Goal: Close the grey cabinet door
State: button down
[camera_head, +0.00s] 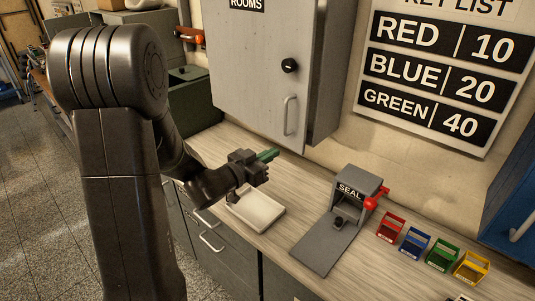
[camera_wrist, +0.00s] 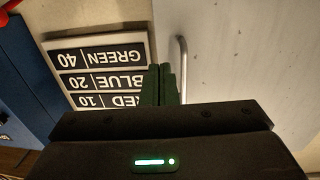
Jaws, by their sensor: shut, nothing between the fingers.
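The grey cabinet door (camera_head: 250,75) is on the wall cabinet at the top middle of the head view. It has a black knob (camera_head: 289,65) and a metal bar handle (camera_head: 290,115). It looks flush or nearly flush with the cabinet; I cannot tell whether a small gap is left. My gripper (camera_head: 268,155) is below and left of the handle in that view, its green fingers together and empty. In the wrist view my fingertips (camera_wrist: 158,84) are close to the handle (camera_wrist: 180,60) in the picture, with the door (camera_wrist: 245,55) at right; contact cannot be told.
A white tray (camera_head: 275,217) lies on the counter below my gripper. A grey seal press (camera_head: 323,250) with a red lever stands to the right, beside red, blue, green and yellow bins (camera_head: 442,259). A key list sign (camera_head: 440,70) hangs right of the cabinet.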

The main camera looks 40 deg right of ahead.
aim_at(302, 137)
jog(key=d+p, duration=0.2)
jog(key=d, duration=0.8)
jog(key=shift+d, duration=0.1)
